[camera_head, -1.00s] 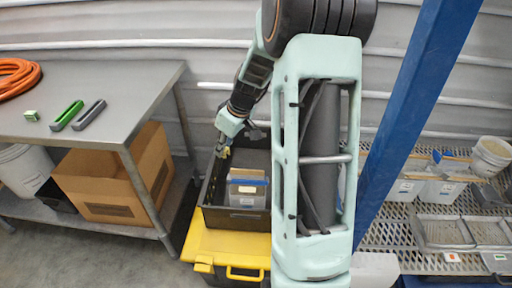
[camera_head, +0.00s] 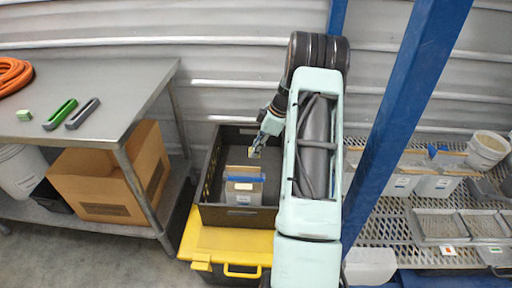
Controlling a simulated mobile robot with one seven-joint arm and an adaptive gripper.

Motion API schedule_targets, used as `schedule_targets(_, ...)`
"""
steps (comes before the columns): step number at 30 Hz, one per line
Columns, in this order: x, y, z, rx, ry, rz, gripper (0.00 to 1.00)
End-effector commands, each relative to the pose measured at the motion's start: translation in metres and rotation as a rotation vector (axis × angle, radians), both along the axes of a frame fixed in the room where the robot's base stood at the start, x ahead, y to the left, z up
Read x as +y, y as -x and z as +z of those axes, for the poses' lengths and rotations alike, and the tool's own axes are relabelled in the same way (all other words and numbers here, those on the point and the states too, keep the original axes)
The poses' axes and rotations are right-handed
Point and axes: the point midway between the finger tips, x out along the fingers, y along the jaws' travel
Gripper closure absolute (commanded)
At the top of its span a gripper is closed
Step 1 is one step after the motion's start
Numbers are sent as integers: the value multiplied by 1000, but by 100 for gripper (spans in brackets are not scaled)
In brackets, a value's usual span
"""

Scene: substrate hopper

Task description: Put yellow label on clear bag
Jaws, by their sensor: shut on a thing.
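A blue post (camera_head: 400,130) and a mesh rack (camera_head: 405,225) with tubs stand right.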

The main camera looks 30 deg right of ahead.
Motion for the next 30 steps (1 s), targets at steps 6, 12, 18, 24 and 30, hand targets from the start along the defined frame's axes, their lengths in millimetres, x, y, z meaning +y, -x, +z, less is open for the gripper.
schedule_targets(6,0,0,-22,2,0,-1,93)
schedule_targets(12,0,0,-40,2,0,-1,93)
schedule_targets(18,0,0,-60,0,0,-1,93)
schedule_targets(24,0,0,-73,0,0,-2,93)
schedule_targets(30,0,0,-75,0,1,-1,93)
